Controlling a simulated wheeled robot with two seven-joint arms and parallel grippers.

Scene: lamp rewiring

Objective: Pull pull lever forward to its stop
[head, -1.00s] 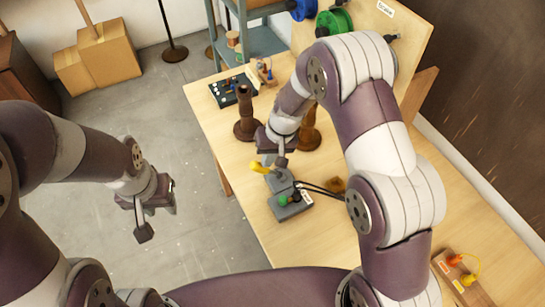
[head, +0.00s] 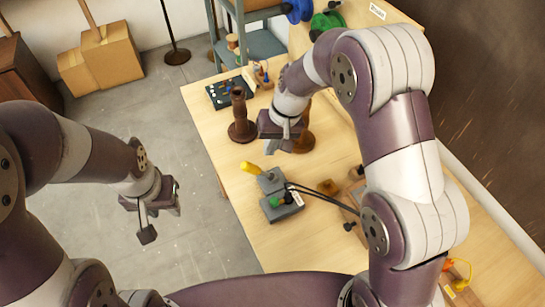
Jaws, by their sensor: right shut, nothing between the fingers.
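The pull lever has a yellow handle (head: 251,168) that sticks out toward the left from a small grey unit (head: 271,181) on the workbench. A grey block with a green knob (head: 276,202) sits just in front of it. My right gripper (head: 271,149) is shut and empty, a little above and behind the yellow handle and apart from it. Its fingertips are small and partly hidden by the wrist. My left gripper (head: 160,222) hangs over the floor left of the bench, fingers apart, holding nothing.
Dark cables (head: 322,195) run right from the grey unit. A dark turned wooden post (head: 241,118) stands behind the lever, and a brown one (head: 305,138) is partly behind my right gripper. The bench (head: 252,230) is clear left of the grey block.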

